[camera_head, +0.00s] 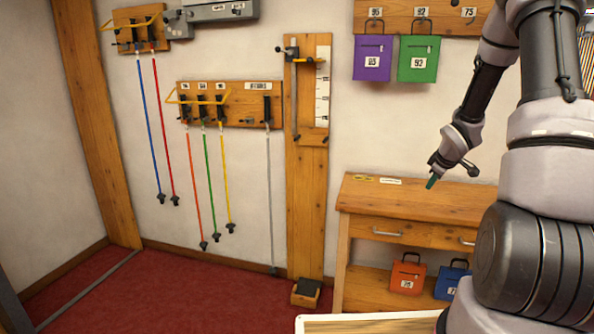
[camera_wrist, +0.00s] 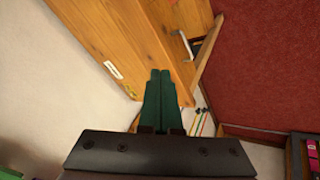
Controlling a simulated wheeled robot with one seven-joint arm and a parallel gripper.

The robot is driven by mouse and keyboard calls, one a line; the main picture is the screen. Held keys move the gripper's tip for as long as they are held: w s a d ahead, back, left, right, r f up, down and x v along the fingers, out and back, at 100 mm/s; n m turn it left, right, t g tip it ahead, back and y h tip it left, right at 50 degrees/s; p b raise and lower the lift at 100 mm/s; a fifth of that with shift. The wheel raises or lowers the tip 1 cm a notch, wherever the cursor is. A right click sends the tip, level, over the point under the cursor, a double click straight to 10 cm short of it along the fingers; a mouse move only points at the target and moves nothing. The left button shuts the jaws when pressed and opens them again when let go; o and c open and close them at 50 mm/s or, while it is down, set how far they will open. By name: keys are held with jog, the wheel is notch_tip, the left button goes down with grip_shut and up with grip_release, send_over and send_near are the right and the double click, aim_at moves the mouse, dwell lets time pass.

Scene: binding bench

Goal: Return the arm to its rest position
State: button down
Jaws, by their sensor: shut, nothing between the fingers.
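My gripper (camera_head: 431,182) hangs at the right of the head view, in front of the wooden bench and above its top as pictured. Its green fingers point down and to the left. In the wrist view the two green fingers (camera_wrist: 160,75) lie side by side, shut, with nothing between them. My arm is bent and comes in from the right edge of the head view.
The wooden bench (camera_head: 460,206) has drawers and a lower shelf with an orange bag (camera_head: 406,278) and a blue bag (camera_head: 449,280). Purple (camera_head: 372,60) and green (camera_head: 417,60) bags hang above. Coloured poles hang on the left wall. Red floor (camera_head: 180,295) is clear at left.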

jog(key=s+a+r+m+h, duration=0.1)
jog(key=s+a+r+m, duration=0.3)
jog(key=s+r, duration=0.5)
jog(key=s+a+r+m, duration=0.3)
jog(key=s+a+r, duration=0.15)
jog(key=r, duration=0.75)
jog(key=s+a+r+m+y, duration=0.2)
jog(key=s+a, duration=0.3)
jog(key=s, duration=0.4)
jog(key=s+a+r+m+y, duration=0.1)
jog(key=s+a+r+m, duration=0.2)
jog(key=s, duration=0.6)
jog(key=a+r, duration=0.2)
jog(key=a, duration=0.1)
jog(key=shift+s+a+m+y, duration=0.15)
jog(key=shift+m+y, duration=0.25)
jog(key=shift+r, duration=0.1)
